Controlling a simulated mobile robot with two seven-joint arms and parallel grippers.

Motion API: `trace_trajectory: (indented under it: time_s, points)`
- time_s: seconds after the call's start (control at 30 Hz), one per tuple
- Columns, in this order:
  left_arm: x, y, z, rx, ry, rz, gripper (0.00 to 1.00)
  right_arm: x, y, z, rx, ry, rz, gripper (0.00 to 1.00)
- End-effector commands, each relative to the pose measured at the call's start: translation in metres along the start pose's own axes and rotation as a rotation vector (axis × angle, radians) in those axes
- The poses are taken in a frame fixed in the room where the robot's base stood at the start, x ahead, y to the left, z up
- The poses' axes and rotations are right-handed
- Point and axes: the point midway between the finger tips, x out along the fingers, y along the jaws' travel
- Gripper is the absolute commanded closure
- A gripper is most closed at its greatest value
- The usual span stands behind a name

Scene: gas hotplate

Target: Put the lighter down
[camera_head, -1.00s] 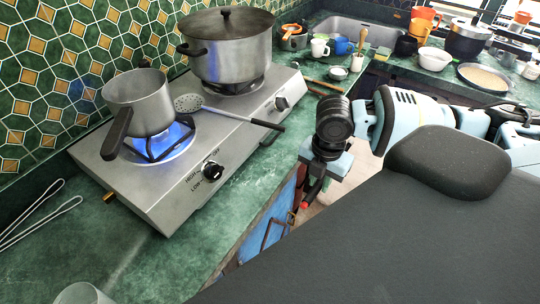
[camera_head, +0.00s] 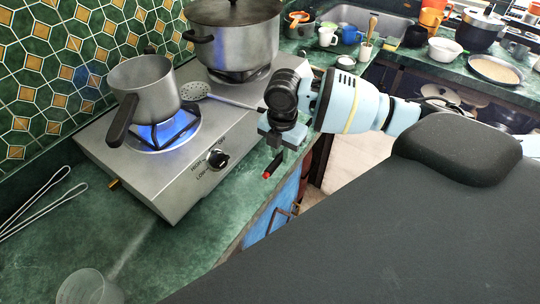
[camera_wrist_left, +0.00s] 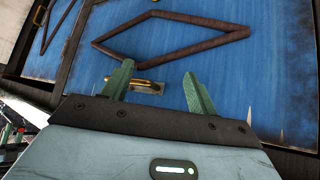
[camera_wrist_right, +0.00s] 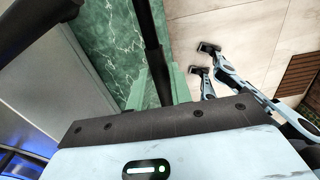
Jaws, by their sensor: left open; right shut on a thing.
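The lighter (camera_head: 272,166) is a dark stick with a red part at its lower end. My right gripper (camera_head: 277,146) is shut on it. In the head view the lighter shows beside the hotplate's front right corner, over or near the counter edge; its exact height is unclear. In the right wrist view the lighter (camera_wrist_right: 154,50) is a long black rod between the green fingers, seen against the green counter and pale floor. My left gripper (camera_wrist_left: 157,92) is open and empty in front of a blue cabinet door; it is not visible in the head view.
The steel hotplate (camera_head: 176,200) has a lit blue flame under a saucepan (camera_head: 145,85). A lidded pot (camera_head: 235,45) and a slotted spoon (camera_head: 194,90) are on it. The green counter (camera_head: 190,240) before the hotplate is bare.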

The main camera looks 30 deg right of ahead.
Motion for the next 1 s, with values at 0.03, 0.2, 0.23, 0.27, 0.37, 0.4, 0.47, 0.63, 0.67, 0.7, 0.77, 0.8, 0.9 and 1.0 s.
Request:
trace_trajectory:
  time_s: [0.03, 0.2, 0.23, 0.27, 0.37, 0.4, 0.47, 0.63, 0.67, 0.7, 0.77, 0.8, 0.9, 1.0]
  points:
    - [0.0, 0.0, 0.002, 0.0, -0.003, 0.0, 0.41, 0.001, 0.009, -0.001, 0.0, 0.001, 0.0, 1.0]
    - [0.0, 0.0, 0.003, -0.001, -0.006, 0.001, 0.41, 0.003, 0.023, -0.001, 0.0, 0.0, 0.0, 1.0]
    - [0.0, 0.0, 0.003, -0.001, -0.005, 0.001, 0.41, 0.003, 0.024, -0.001, 0.0, -0.001, 0.0, 1.0]
    - [0.0, 0.0, 0.003, -0.001, -0.005, 0.001, 0.41, 0.003, 0.024, -0.001, 0.0, -0.001, 0.0, 1.0]
    - [0.0, 0.001, 0.002, -0.002, -0.004, 0.001, 0.41, 0.002, 0.024, 0.0, 0.001, -0.001, 0.0, 1.0]
    - [0.0, 0.001, 0.002, -0.003, -0.003, 0.001, 0.41, 0.002, 0.025, -0.001, 0.0, -0.001, 0.001, 1.0]
    - [0.0, 0.001, 0.002, -0.005, -0.004, 0.001, 0.41, 0.003, 0.028, -0.001, 0.0, -0.001, 0.001, 1.0]
    - [0.001, 0.003, 0.002, -0.012, -0.003, 0.001, 0.41, 0.021, 0.032, -0.002, 0.0, 0.0, -0.003, 1.0]
    - [0.001, 0.003, 0.002, -0.013, -0.003, 0.001, 0.41, 0.025, 0.032, -0.002, 0.001, 0.0, -0.003, 1.0]
    - [0.001, 0.003, 0.002, -0.013, -0.002, 0.001, 0.41, 0.031, 0.032, -0.001, 0.002, -0.001, -0.002, 1.0]
    - [0.001, 0.003, 0.001, -0.013, -0.002, 0.001, 0.41, 0.036, 0.032, -0.001, 0.001, -0.002, -0.001, 1.0]
    - [0.001, 0.003, 0.001, -0.013, -0.002, 0.001, 0.41, 0.038, 0.032, -0.001, 0.001, -0.002, 0.0, 1.0]
    - [0.001, 0.003, 0.001, -0.013, -0.002, 0.001, 0.41, 0.038, 0.032, -0.001, 0.0, -0.002, 0.002, 1.0]
    - [0.001, 0.003, 0.001, -0.012, -0.002, 0.001, 0.41, 0.038, 0.032, -0.001, 0.0, -0.002, 0.002, 1.0]
